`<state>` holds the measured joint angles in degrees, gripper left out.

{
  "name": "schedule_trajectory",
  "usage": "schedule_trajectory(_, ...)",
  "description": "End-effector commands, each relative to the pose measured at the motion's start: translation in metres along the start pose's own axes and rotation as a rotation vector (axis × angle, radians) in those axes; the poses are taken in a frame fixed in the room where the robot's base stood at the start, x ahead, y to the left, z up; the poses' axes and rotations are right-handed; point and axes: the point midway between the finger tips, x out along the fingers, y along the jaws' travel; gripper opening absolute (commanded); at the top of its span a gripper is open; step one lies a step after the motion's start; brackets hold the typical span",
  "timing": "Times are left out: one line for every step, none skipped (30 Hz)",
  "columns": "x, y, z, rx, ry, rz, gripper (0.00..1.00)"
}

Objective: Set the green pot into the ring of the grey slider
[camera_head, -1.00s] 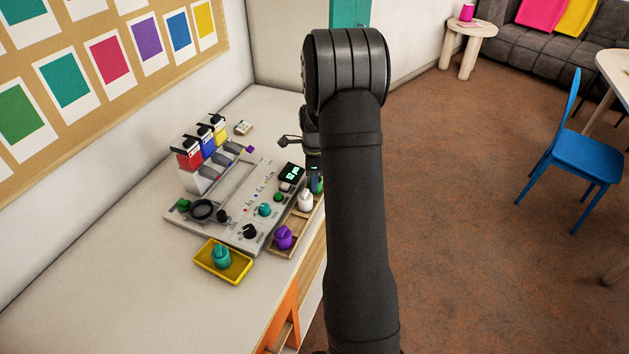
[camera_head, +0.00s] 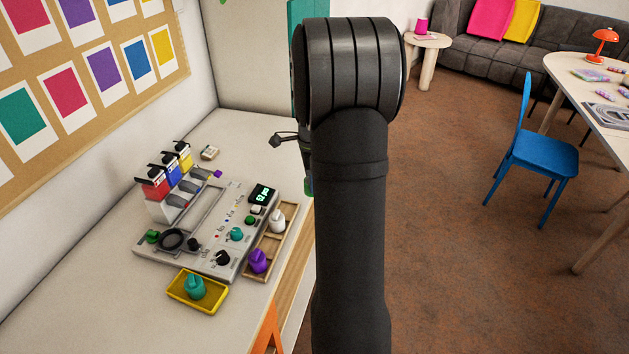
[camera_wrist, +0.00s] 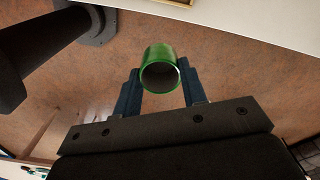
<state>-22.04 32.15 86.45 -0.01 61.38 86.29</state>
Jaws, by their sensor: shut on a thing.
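My gripper (camera_wrist: 158,84) is shut on the green pot (camera_wrist: 160,66), a short cylinder whose hollow end faces the wrist camera. In the head view only a bit of the green pot (camera_head: 308,187) shows at the left edge of my arm, which hides most of the gripper. The pot is up off the surface, at the right side of the table. The grey slider's dark ring (camera_head: 172,240) is at the near left of the grey board (camera_head: 218,265). The ring looks empty, and the pot is well to its right.
A wooden tray (camera_head: 262,276) along the board's right side holds a white pot (camera_head: 277,219) and a purple pot (camera_head: 258,261). A yellow tray (camera_head: 205,309) in front holds a teal pot (camera_head: 195,287). Red, blue and yellow dispensers (camera_head: 171,168) stand at the back left.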

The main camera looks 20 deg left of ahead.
Motion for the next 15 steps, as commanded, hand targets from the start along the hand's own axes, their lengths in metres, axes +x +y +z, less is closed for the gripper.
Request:
schedule_trajectory(0.001, -0.004, 0.019, -0.037, 0.000, 0.001, 0.15)
schedule_trajectory(0.001, -0.007, 0.030, -0.059, 0.000, 0.001, 0.15)
schedule_trajectory(0.000, -0.010, 0.047, -0.090, 0.000, 0.000, 0.15)
schedule_trajectory(0.000, -0.012, 0.060, -0.115, 0.000, 0.000, 0.15)
schedule_trajectory(0.001, -0.014, 0.073, -0.140, 0.000, 0.000, 0.15)
schedule_trajectory(0.001, -0.016, 0.091, -0.173, 0.000, 0.000, 0.15)
schedule_trajectory(0.001, -0.018, 0.105, -0.198, 0.000, 0.000, 0.15)
schedule_trajectory(0.001, -0.018, 0.119, -0.223, 0.000, 0.000, 0.15)
schedule_trajectory(0.001, -0.018, 0.137, -0.256, 0.000, 0.000, 0.15)
schedule_trajectory(0.001, -0.018, 0.150, -0.281, 0.000, 0.000, 0.15)
schedule_trajectory(0.001, -0.018, 0.164, -0.305, 0.000, 0.001, 0.15)
schedule_trajectory(0.002, -0.017, 0.182, -0.338, 0.000, 0.001, 0.15)
schedule_trajectory(0.001, -0.015, 0.196, -0.363, 0.000, 0.001, 0.15)
schedule_trajectory(0.001, -0.014, 0.210, -0.388, 0.000, 0.000, 0.15)
schedule_trajectory(0.002, -0.011, 0.229, -0.420, -0.001, 0.000, 0.15)
